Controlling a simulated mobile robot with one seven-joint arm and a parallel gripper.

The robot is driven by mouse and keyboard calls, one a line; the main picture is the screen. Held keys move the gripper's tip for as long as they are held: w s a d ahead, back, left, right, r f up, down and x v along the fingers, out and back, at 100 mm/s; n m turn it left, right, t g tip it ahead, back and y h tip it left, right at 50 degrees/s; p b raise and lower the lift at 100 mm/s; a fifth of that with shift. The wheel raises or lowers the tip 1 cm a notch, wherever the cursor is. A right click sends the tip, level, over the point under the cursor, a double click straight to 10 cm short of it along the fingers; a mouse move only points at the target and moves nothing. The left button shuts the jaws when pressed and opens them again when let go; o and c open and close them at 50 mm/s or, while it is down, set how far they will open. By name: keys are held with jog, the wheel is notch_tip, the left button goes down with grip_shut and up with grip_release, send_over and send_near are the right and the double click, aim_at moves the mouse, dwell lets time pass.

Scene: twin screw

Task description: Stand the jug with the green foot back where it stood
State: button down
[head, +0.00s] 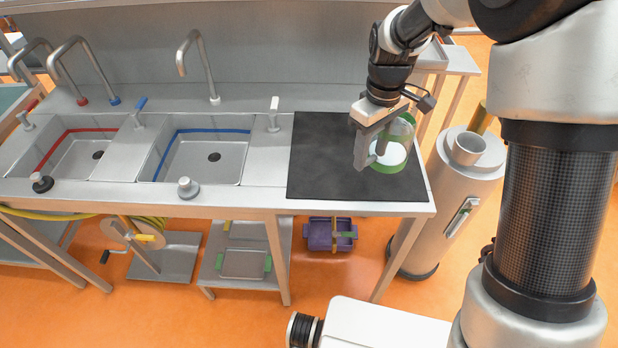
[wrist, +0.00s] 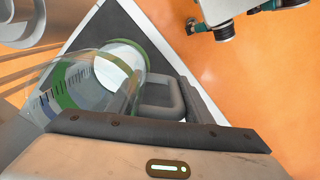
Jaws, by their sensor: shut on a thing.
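The jug (head: 400,133) is clear, with green bands at its top and foot and a grey handle. It is at the right part of the black mat (head: 325,150), and looks about upright in the head view. My gripper (head: 367,152) is shut on the jug's handle, at the jug's left side. In the wrist view the clear wall with dark marks (wrist: 85,80) and the handle (wrist: 158,98) show in front of the gripper. I cannot tell whether the foot touches the mat.
Two sinks, with a red stripe (head: 62,140) and a blue stripe (head: 160,150), lie left of the mat. A tall steel cylinder (head: 455,185) stands just right of the counter. A purple crate (head: 320,236) is below. The mat's left part is clear.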

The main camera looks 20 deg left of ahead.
jog(key=s+a+n+b, duration=0.25)
jog(key=a+n, duration=0.65)
jog(key=a, duration=0.5)
jog(key=shift+n, duration=0.4)
jog(key=shift+a+f, duration=0.2)
jog(key=shift+f, duration=2.05)
jog(key=shift+a+f, duration=0.15)
jog(key=shift+f, duration=2.05)
jog(key=shift+b, duration=0.3)
jog(key=shift+f, duration=0.25)
jog(key=c, duration=0.9)
grip_release()
jog(key=shift+r, duration=0.1)
